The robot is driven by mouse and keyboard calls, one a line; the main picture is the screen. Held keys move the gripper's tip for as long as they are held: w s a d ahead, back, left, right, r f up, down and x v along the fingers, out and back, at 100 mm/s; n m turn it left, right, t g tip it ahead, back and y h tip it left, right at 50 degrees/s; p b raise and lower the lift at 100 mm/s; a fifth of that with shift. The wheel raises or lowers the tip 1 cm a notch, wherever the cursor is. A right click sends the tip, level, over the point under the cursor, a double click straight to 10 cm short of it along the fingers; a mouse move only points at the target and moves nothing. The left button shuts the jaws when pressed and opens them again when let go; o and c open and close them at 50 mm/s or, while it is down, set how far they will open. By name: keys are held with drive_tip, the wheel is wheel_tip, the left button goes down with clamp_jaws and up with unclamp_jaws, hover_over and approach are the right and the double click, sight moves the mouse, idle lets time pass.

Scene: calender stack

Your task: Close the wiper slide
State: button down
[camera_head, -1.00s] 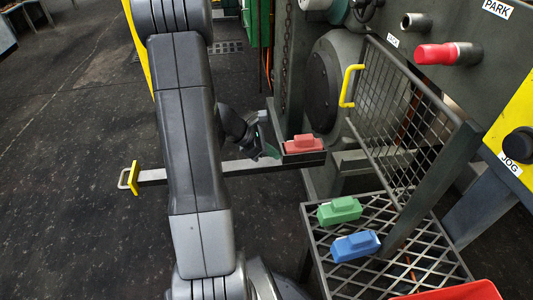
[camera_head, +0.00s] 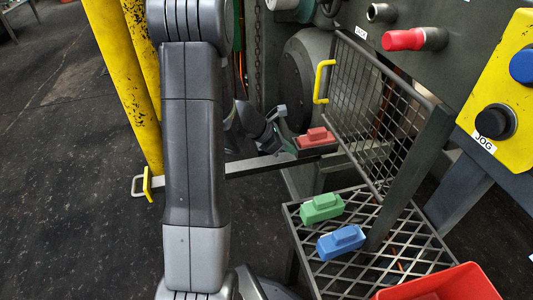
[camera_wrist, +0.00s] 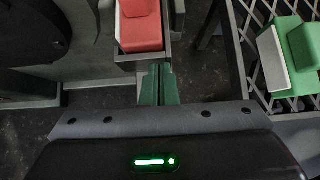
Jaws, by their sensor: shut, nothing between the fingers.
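The wiper slide is a long dark bar (camera_head: 240,167) with a yellow end handle (camera_head: 146,184) at left and a small tray (camera_head: 322,151) at right. A red wiper block (camera_head: 316,137) sits in the tray, and also shows in the wrist view (camera_wrist: 140,28). My gripper (camera_head: 286,145) is at the tray's left end, partly hidden behind my arm. In the wrist view its green fingers (camera_wrist: 158,84) are together and empty, right at the tray's near wall (camera_wrist: 146,60). I cannot tell whether they touch it.
A mesh guard (camera_head: 360,100) with a yellow handle (camera_head: 322,82) stands open beside the tray. A grated stand (camera_head: 300,215) holds a green block (camera_head: 322,207) and a blue block (camera_head: 341,241). A red bin (camera_head: 450,285) is at lower right. A yellow post (camera_head: 120,70) stands at left.

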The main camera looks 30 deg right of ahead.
sight(320, 140)
drive_tip(key=s+d, duration=0.1)
drive_tip(key=d, duration=0.6)
drive_tip(key=s+d, duration=0.1)
drive_tip(key=d, duration=0.3)
drive_tip(key=shift+s, duration=0.3)
drive_tip(key=shift+a, duration=0.1)
